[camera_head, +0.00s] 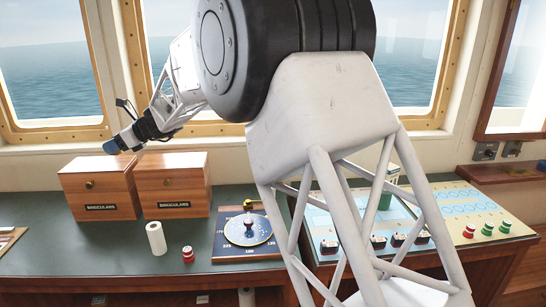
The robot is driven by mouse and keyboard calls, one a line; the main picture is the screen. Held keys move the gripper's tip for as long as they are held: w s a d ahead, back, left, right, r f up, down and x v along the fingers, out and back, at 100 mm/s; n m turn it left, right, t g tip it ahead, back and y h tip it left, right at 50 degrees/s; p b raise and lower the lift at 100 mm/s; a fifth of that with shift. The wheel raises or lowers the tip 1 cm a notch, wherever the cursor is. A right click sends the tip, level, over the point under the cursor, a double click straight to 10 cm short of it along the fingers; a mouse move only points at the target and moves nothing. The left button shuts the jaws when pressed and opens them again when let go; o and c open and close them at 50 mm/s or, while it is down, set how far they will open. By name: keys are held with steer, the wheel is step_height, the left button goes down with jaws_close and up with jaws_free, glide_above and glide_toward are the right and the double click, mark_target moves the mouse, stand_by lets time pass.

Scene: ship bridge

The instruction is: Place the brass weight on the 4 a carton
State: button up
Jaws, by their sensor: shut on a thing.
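My gripper (112,147) is at the far left end of my arm, above the left wooden box and in front of the window. It is small in the picture and its fingers are hard to make out. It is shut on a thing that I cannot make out. I cannot make out a brass weight for certain; a small brass-coloured piece (248,204) is at the back of the blue dial board (248,234). Several small dark-and-white boxes, one of them at the left (329,247), stand on the right-hand panel. Their labels are too small to read, and my arm hides part of that panel.
Two wooden binocular boxes (98,190) (172,188) stand at the back left of the green counter (110,250). A white roll (156,239) and a red-and-white piece (188,254) stand before them. Red and green pieces (487,229) are at the right. The counter's front left is mostly clear.

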steer(key=w+d+m+t+h, duration=0.1)
steer(key=w+d+m+t, duration=0.25)
steer(key=d, duration=1.95)
steer(key=w+d+m+t+h, duration=0.1)
steer(key=w+d+m+t, duration=0.25)
steer(key=d, duration=1.85)
steer(key=s+d+m+t+h, duration=0.2)
steer(key=s+d, duration=0.4)
steer(key=d, duration=0.8)
steer(key=s+d+m+t+h, duration=0.2)
steer(key=s+d, duration=0.4)
steer(key=d, duration=0.7)
steer(key=s+d+m+t+h, duration=0.1)
steer(key=s+d+m+h, duration=0.15)
steer(key=s+d, duration=0.75)
steer(key=w+d+f, duration=0.3)
steer(key=w+f, duration=0.1)
steer(key=f, duration=0.1)
steer(key=shift+d+f, duration=0.35)
steer(key=shift+d, duration=0.05)
steer(key=shift+w, duration=0.15)
